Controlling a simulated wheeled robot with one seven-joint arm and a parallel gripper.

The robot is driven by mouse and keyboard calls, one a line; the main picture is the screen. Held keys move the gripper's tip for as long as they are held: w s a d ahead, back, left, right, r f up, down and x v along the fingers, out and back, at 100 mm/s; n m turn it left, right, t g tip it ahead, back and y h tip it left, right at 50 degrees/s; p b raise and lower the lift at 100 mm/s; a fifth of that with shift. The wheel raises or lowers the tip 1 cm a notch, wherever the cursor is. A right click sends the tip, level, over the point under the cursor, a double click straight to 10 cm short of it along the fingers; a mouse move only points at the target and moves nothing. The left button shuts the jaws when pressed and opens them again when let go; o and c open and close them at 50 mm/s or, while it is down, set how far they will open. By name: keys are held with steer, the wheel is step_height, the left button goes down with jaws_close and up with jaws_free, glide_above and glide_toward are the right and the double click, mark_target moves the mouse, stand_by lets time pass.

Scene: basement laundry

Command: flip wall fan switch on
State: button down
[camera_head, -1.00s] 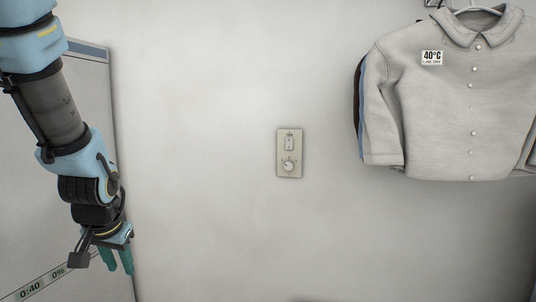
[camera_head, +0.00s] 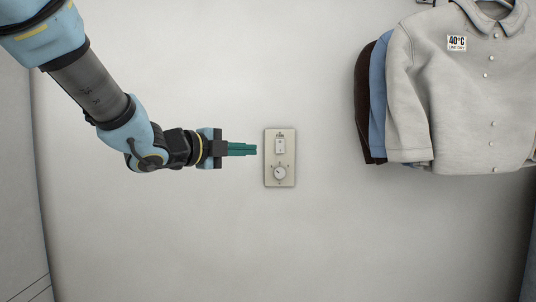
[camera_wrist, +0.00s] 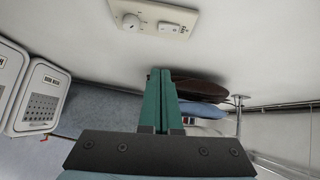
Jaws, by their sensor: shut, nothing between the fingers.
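The wall plate (camera_head: 279,180) is beige and fixed to the pale wall, just right of my gripper in the head view. Its upper part holds a small white rocker switch (camera_head: 280,146), and a round dial (camera_head: 279,172) sits below it. In the wrist view the plate (camera_wrist: 152,9) shows at the top, with the dial (camera_wrist: 131,22) left of the switch (camera_wrist: 174,28). My gripper (camera_head: 256,150) has green fingers, shut and empty, pointing right at about the switch's height. Its fingertips (camera_wrist: 160,70) appear apart from the plate. Which way the rocker is tipped I cannot tell.
Shirts hang at the right, a grey one (camera_head: 450,100) in front with a blue one (camera_head: 378,90) and a dark one behind. White louvred units (camera_wrist: 42,98) stand at the left of the wrist view. The wall below the plate is bare.

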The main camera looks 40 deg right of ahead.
steer(key=p, duration=0.3)
glide_toward(284, 152)
steer(key=s+d, duration=0.2)
steer(key=s, duration=0.1)
steer(key=w+d, duration=0.1)
steer(key=w+d+p, duration=0.1)
steer(key=d, duration=0.1)
steer(key=shift+w+r+p, duration=0.15)
steer(key=shift+w+p, duration=0.1)
steer(key=shift+p, duration=0.05)
steer(key=shift+w+d+f, duration=0.25)
steer(key=shift+w+d, duration=0.15)
steer(key=shift+w, duration=0.05)
steer(key=shift+f, duration=0.1)
